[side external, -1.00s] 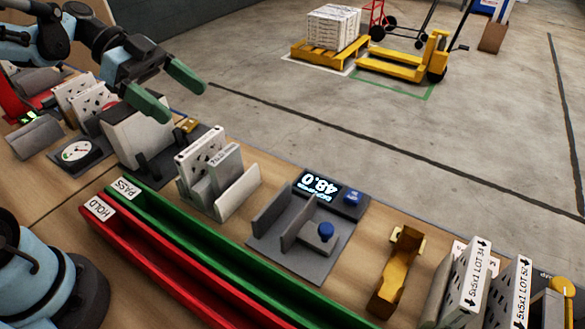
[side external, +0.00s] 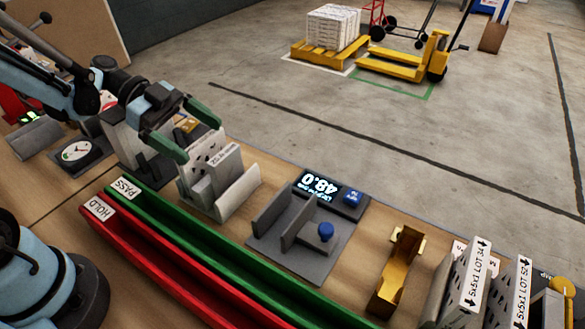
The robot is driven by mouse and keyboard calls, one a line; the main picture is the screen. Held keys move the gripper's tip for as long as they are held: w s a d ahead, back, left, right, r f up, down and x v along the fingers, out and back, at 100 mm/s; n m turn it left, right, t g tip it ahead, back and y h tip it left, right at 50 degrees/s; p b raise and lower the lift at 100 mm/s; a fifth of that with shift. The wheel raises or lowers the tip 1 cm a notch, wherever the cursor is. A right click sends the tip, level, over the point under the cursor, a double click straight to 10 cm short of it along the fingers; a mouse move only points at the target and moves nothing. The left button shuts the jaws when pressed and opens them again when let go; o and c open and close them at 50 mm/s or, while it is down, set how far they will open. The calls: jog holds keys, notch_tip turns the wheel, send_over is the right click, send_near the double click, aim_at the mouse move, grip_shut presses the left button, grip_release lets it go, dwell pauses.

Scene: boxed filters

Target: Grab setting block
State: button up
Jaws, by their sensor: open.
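A grey block with a small label (side external: 228,158), which looks like the setting block, stands upright in a light rack (side external: 236,195) left of the middle of the side view. A white perforated piece stands just behind it, partly covered by my gripper.
A gauge fixture (side external: 318,252) with a display reading 48.0 stands right of the rack. Green (side external: 262,268) and red (side external: 175,275) trays run along the front. A yellow holder (side external: 397,270) and boxed filters (side external: 467,285) stand at the right. A round dial (side external: 76,150) lies left.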

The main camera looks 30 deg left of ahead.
aim_at(228, 176)
jog(key=shift+x, duration=2.75)
jog(key=shift+s, duration=0.1)
jog(key=c, duration=1.8)
